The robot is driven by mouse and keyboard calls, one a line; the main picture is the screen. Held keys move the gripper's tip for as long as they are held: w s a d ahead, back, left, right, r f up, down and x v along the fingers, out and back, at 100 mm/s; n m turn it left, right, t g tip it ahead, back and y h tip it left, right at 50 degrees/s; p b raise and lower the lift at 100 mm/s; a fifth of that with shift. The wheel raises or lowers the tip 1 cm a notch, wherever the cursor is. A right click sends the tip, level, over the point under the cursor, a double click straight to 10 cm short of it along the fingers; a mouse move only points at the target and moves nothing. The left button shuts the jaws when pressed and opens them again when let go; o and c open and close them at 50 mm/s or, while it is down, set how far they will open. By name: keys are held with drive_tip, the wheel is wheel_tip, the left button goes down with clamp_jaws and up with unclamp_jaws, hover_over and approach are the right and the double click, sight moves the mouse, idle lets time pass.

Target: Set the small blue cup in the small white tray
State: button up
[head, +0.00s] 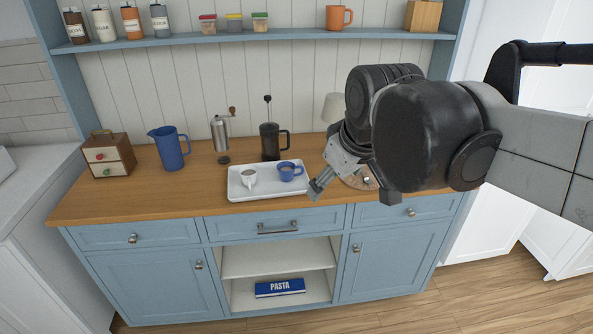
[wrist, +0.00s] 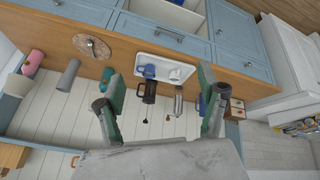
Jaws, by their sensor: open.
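The small blue cup (head: 287,172) stands upright in the right part of the small white tray (head: 240,194) on the wooden counter. A small white cup (head: 248,178) stands beside it in the left part. In the wrist view, turned upside down, the blue cup (wrist: 150,71) and the tray (wrist: 144,57) lie between the finger lines, beyond the fingertips. My gripper (head: 352,192) is over the counter's right front, to the right of the tray. It is open and empty, its fingers (wrist: 160,82) wide apart and apart from the cup.
Behind the tray stand a black French press (head: 270,142) and a steel grinder (head: 220,133). A blue pitcher (head: 170,148) and a small drawer box (head: 109,155) are at left.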

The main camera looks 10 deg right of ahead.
drive_tip(key=s+f+m+t, duration=0.1)
drive_tip(key=s+f+m, duration=0.3)
drive_tip(key=s+f, duration=0.3)
drive_tip(key=shift+s+m, duration=0.3)
drive_tip(key=shift+s, duration=0.85)
wheel_tip(320, 180, down, 4)
drive_tip(key=b, duration=0.3)
drive_tip(key=shift+r+b, duration=0.25)
drive_tip(key=shift+b, duration=0.05)
